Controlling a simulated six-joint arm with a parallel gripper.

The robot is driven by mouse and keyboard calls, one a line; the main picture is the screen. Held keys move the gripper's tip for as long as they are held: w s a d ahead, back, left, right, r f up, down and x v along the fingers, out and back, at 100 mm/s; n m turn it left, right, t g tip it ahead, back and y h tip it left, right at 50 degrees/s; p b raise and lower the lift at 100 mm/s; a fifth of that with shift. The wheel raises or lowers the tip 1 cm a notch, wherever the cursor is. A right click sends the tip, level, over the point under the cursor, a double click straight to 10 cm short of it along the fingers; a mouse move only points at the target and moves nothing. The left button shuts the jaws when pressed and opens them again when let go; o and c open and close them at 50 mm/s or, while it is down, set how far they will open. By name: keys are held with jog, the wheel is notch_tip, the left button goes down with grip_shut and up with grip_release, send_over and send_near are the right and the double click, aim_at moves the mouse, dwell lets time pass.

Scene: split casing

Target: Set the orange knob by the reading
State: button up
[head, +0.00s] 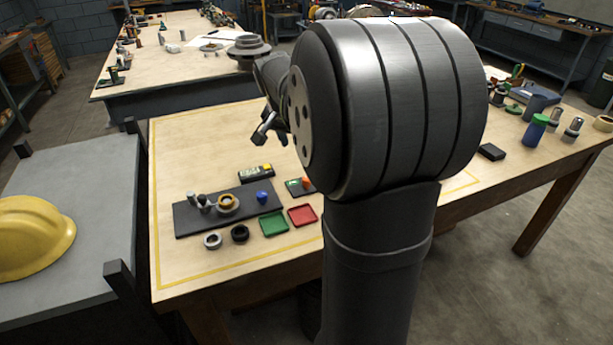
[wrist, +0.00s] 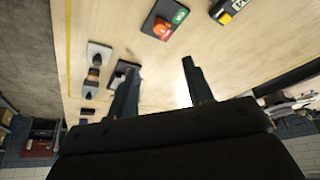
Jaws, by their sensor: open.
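The orange knob (head: 306,182) sits on a small dark plate with a green label, partly hidden behind my arm in the head view. In the wrist view the orange knob (wrist: 162,29) shows near the top, on a plate with a green patch beside it. A dark meter (head: 256,172) with a yellow part lies just left of it; the meter (wrist: 228,11) is cut by the top edge of the wrist view. Its reading is too small to make out. My gripper (head: 267,128) is open and empty above the table, apart from the knob; its two fingers (wrist: 160,68) stand spread.
A dark base plate (head: 185,222) holds metal parts, a ring and a blue piece (head: 262,197). In front are a green tray (head: 273,224), a red tray (head: 302,215) and two loose rings (head: 240,233). The table's left strip is clear. A black block (head: 491,152) lies at right.

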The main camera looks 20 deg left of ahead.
jog(key=x, duration=1.7)
jog(key=shift+f, duration=0.2)
jog(key=c, duration=1)
